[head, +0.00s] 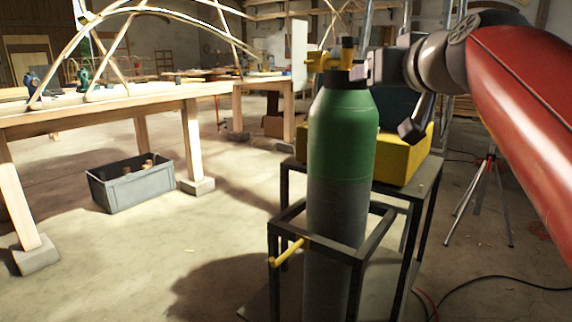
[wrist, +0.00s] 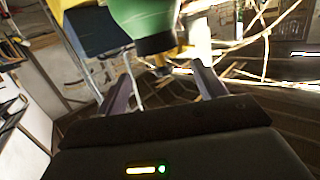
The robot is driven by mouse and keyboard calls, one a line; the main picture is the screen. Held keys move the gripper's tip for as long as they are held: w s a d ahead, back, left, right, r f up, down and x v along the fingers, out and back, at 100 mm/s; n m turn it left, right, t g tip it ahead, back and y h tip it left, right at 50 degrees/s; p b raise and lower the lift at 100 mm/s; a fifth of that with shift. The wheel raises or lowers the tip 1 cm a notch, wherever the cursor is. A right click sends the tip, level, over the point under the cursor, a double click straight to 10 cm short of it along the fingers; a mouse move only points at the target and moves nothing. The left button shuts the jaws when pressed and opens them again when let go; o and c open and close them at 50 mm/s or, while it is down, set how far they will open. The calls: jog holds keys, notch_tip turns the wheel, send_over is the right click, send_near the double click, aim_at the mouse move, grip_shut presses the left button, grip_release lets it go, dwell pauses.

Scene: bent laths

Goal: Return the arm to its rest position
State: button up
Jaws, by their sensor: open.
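My red arm reaches in from the right in the head view, and my gripper (head: 366,70) is at the top of a green and grey gas cylinder (head: 343,140), beside its brass valve (head: 325,62). In the wrist view the two fingers of my gripper (wrist: 160,85) stand apart, with the green cylinder top (wrist: 125,22) and its dark neck just beyond them. I see nothing held between the fingers. Whether a finger touches the valve cannot be told.
The cylinder stands in a dark metal frame (head: 360,252) with a yellow handle (head: 288,252). A yellow box (head: 402,160) is behind it. A workbench (head: 110,112) with bent laths and a grey crate (head: 132,188) are left. A tripod (head: 487,190) and floor cables are right.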

jog(key=s+f+g+h, duration=0.1)
jog(key=s+f+g, duration=0.2)
jog(key=s+f, duration=0.4)
jog(key=s+f+m+g+p, duration=0.1)
jog(key=s+f+g, duration=0.3)
jog(key=f, duration=1.4)
jog(key=s+f+g+h, duration=0.1)
jog(key=s+f+g, duration=0.2)
jog(key=s+f, duration=0.7)
notch_tip(320, 180, down, 3)
jog(key=shift+s+a+r+h+p, duration=0.1)
jog(key=shift+s+a+h+p, duration=0.05)
jog(key=shift+s+h+p, duration=0.15)
